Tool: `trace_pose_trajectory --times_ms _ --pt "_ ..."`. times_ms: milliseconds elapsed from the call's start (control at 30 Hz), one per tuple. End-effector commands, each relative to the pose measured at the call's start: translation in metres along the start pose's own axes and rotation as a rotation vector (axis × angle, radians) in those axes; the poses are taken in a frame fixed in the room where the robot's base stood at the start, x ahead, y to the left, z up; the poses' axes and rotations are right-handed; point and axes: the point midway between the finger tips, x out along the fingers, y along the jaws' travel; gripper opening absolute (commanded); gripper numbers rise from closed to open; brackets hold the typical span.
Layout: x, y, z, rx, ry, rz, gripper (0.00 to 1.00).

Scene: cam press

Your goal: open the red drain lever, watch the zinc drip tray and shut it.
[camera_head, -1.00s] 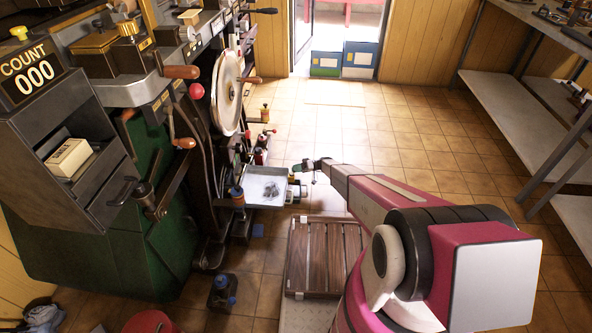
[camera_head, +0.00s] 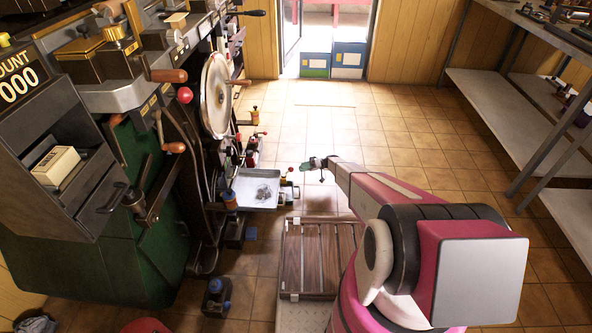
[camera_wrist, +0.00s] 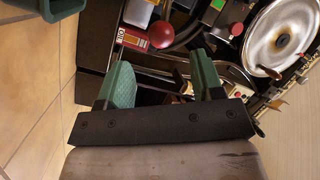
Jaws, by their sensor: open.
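The zinc drip tray (camera_head: 240,198) juts from the machine's lower right side in the head view. A dark wet-looking patch lies in it. A red ball knob (camera_wrist: 161,34) stands beyond my fingertips in the wrist view, beside a small red plate; it looks like the drain lever's end. In the head view a small red knob (camera_head: 304,167) sits between the tray and my gripper. My gripper (camera_head: 318,164) is right of the tray, apart from it. Its green fingers (camera_wrist: 160,85) are open and empty, and the knob is not between them. The lever's shaft is hard to make out.
The dark green press (camera_head: 110,255) with its large pale wheel (camera_head: 215,95) fills the left. A slatted wooden platform (camera_head: 318,262) lies below my arm. Open tiled floor lies behind and right, towards metal shelves (camera_head: 500,95).

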Motion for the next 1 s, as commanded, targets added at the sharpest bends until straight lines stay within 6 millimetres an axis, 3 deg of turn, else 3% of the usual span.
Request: trace_pose_trajectory --times_ms 133,433,467,633,1000 --pt "-0.012 0.000 0.000 0.000 0.000 0.001 0.61" --pt "-0.015 0.000 0.000 0.000 -0.001 0.001 0.61" --pt "-0.015 0.000 0.000 0.000 -0.001 0.001 0.58" --pt "-0.007 -0.006 0.004 0.030 0.015 0.037 0.02" --pt "0.035 -0.051 0.036 0.398 0.276 0.443 0.00"
